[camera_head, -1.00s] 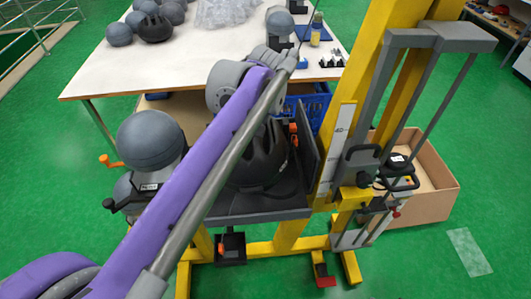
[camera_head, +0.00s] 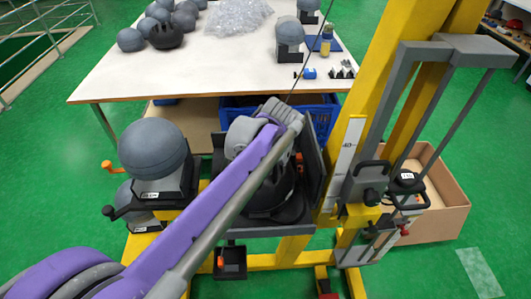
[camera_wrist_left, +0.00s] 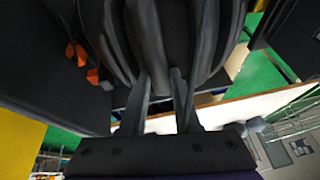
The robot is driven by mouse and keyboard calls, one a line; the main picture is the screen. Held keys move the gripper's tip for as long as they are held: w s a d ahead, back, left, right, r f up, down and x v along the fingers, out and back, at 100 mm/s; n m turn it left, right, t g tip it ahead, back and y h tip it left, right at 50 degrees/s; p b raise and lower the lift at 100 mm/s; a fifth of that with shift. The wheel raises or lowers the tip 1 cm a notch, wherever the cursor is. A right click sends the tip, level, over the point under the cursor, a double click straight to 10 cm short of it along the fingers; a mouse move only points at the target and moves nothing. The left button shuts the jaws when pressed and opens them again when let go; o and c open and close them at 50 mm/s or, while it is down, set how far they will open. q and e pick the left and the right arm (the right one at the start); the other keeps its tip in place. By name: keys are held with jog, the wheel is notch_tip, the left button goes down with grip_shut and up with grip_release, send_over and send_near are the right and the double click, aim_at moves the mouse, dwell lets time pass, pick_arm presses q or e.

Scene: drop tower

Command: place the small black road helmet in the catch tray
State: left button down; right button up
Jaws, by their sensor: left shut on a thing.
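The black vented helmet (camera_head: 262,203) is at the grey catch tray (camera_head: 270,231) of the yellow tower, mostly hidden behind my left arm. It appears inside the tray's walls; I cannot tell whether it touches the floor. In the left wrist view, the ribbed dark helmet shell (camera_wrist_left: 205,35) fills the upper middle. My left gripper (camera_wrist_left: 160,85) is shut on its edge, with the two fingers close together. In the head view, the fingers are hidden behind my wrist. My right gripper is not in view.
Beside the tray, a grey headform (camera_head: 153,148) stands on a dark mount with orange and black handles. The yellow tower (camera_head: 365,85) rises on the right, near a cardboard box (camera_head: 447,205). A white table (camera_head: 215,75) with several headforms and another black helmet (camera_head: 165,33) stands behind.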

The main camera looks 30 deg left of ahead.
pick_arm(q)
jog(key=c, duration=0.6)
grip_release()
jog(key=shift+c, duration=0.2)
jog(key=p+v, duration=0.1)
jog(key=v, duration=1.1)
jog(key=s+d+f+m+h, duration=0.1)
jog(key=s+d+f+m, duration=0.1)
jog(key=s+f, duration=0.7)
jog(key=s+d+f+m+t+h, duration=0.1)
jog(key=s+d+f+m+h, duration=0.1)
jog(key=s+f, duration=0.8)
jog(key=shift+s+d+f+m+h, duration=0.3)
jog(key=shift+s+d+f+m, duration=0.05)
jog(key=shift+d+f+m, duration=0.4)
